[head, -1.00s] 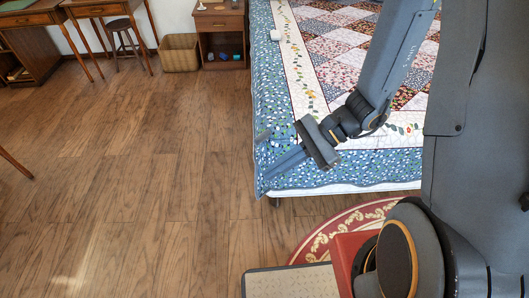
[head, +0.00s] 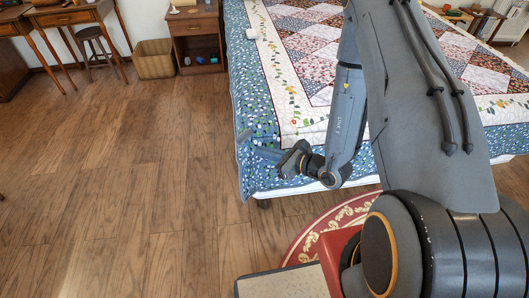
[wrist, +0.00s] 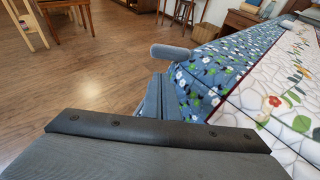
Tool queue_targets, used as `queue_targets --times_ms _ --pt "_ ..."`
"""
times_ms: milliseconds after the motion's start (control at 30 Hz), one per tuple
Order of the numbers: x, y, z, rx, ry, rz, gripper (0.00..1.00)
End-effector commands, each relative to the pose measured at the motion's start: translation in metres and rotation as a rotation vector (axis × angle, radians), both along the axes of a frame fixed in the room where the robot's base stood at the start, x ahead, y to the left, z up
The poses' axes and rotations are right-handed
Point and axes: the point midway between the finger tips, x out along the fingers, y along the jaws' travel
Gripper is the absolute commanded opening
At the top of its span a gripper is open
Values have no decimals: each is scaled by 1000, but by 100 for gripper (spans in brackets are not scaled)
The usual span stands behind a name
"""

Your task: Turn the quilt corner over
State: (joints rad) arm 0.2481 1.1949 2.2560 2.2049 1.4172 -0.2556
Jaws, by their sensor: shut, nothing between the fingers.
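The quilt (head: 290,100) covers the bed, with a patchwork middle, a white floral band and a blue flowered border. Its near left corner (head: 252,186) is blue and lies along the bed's edge; I see no clear fold there. The blue border also shows in the wrist view (wrist: 215,72), beside the fingers. My gripper (head: 251,143) is at the bed's left edge, a little beyond the near corner, its fingers pointing left. In the wrist view, my gripper (wrist: 163,72) is shut and holds no cloth. Its dark body hides part of the quilt.
A red patterned rug (head: 325,222) lies at the foot of the bed. A nightstand (head: 196,38), a wicker basket (head: 154,60) and a stool (head: 93,40) stand at the back. The wooden floor (head: 140,180) left of the bed is clear.

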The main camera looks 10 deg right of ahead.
Motion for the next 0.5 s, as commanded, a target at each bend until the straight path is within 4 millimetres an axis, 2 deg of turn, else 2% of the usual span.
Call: queue_targets --times_ms 233,500 --pt "28 29 -13 0 0 4 0" --pt "43 42 -21 0 0 2 0"
